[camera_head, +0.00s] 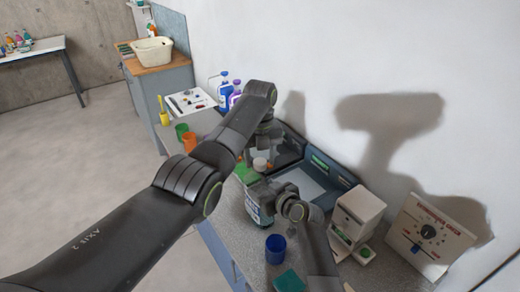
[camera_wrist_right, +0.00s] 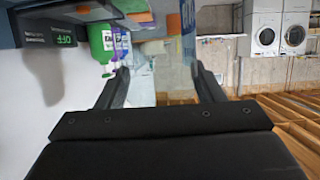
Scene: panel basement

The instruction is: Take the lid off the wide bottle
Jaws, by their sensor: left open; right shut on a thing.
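The wide bottle (camera_head: 254,210), pale with a blue and white label, stands on the grey counter in the head view. My right gripper (camera_head: 272,194) is shut on it from the right and hides part of it. In the right wrist view, its clear body (camera_wrist_right: 174,70) and blue label (camera_wrist_right: 188,28) show between the fingers of my right gripper (camera_wrist_right: 162,82). My left gripper (camera_head: 264,150) is open above and behind the bottle. A round white cap (camera_head: 260,164) shows just under it. I cannot tell whether this cap sits on the wide bottle or whether the left fingers touch it.
A blue cup (camera_head: 276,249) and a teal pad (camera_head: 289,281) are in front of the bottle. A white machine (camera_head: 357,215) and a control panel (camera_head: 430,232) stand to the right. A green cup (camera_head: 181,131) and orange cup (camera_head: 190,142) stand left. A wall is behind.

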